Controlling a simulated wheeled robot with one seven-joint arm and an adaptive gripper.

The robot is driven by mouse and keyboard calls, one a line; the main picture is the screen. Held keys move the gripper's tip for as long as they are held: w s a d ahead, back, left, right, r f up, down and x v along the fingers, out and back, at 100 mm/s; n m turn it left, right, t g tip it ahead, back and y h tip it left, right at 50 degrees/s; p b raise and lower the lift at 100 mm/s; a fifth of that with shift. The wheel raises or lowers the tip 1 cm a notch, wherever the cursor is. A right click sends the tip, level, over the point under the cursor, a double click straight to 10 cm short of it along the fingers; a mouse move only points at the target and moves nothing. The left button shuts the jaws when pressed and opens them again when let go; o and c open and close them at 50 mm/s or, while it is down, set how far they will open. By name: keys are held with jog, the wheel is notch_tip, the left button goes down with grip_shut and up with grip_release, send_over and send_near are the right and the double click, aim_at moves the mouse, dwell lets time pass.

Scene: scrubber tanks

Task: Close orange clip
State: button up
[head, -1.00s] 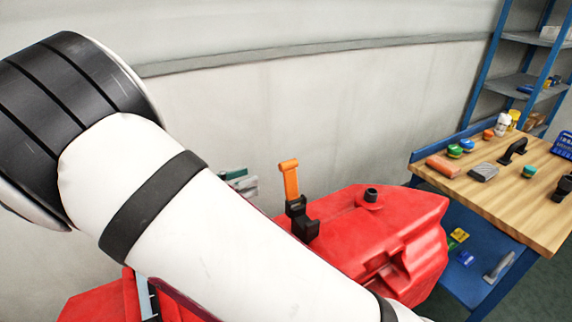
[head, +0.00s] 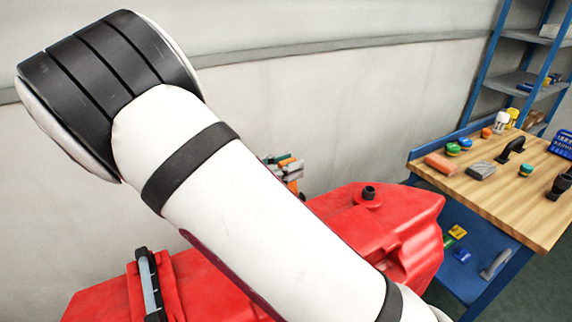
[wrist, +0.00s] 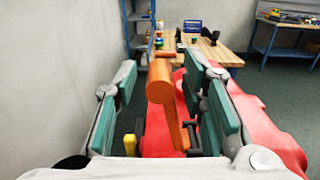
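The orange clip (wrist: 161,82) stands up in the middle of the wrist view, with its rounded end toward the camera. My gripper (wrist: 162,70) is open, with one teal-padded finger on each side of the clip. Gaps show between the clip and both pads, so I see no grip on it. In the head view, the top of the orange clip (head: 291,166) shows beside my gripper (head: 283,163). My arm hides the clip's lower part and black base there. The red tank (head: 405,225) lies under it.
A black cap (head: 368,192) stands on the tank. A black-edged strap (head: 150,285) sits on the red body at left. A pale wall (head: 330,110) runs close behind. A wooden workbench (head: 500,205) with tools and a blue shelf (head: 515,82) stand at right.

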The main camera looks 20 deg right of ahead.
grip_shut()
